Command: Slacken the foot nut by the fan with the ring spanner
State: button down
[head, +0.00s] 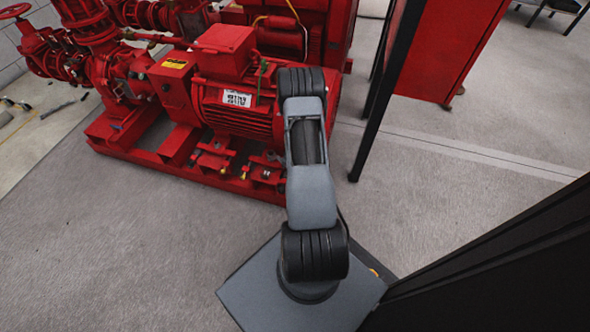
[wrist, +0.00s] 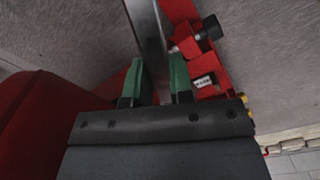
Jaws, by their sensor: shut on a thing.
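In the wrist view my gripper (wrist: 157,78) has its two green fingers closed on a flat grey metal bar, the ring spanner (wrist: 149,32). The spanner runs up out of the top of that view, so its far end is hidden. Right of it is a red foot or bracket with a dark round bolt-like part (wrist: 211,27); I cannot tell if this is the foot nut. In the head view my arm hides the gripper, the spanner and the motor's near right end. Small brass-coloured fittings (head: 244,173) show at the feet of the red motor (head: 238,105).
The red base frame (head: 180,172) carries the motor and pump pipework (head: 100,60). A thin black post (head: 385,95) stands just right of my arm, with a red cabinet (head: 445,50) behind. Grey floor is open at front left.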

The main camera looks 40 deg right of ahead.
jog(key=shift+f+b, duration=0.9)
jog(key=shift+f, duration=0.25)
jog(key=shift+a+m, duration=0.3)
jog(key=shift+a, duration=0.05)
dwell(0.5)
jog(key=shift+r, duration=0.15)
jog(key=shift+r+p, duration=2)
jog(key=shift+r, duration=0.45)
jog(key=w+a+r+m+p, duration=0.2)
jog(key=w+a+m, duration=0.5)
jog(key=a+m, duration=0.4)
jog(key=shift+a+r, duration=0.3)
jog(key=shift+a, duration=0.2)
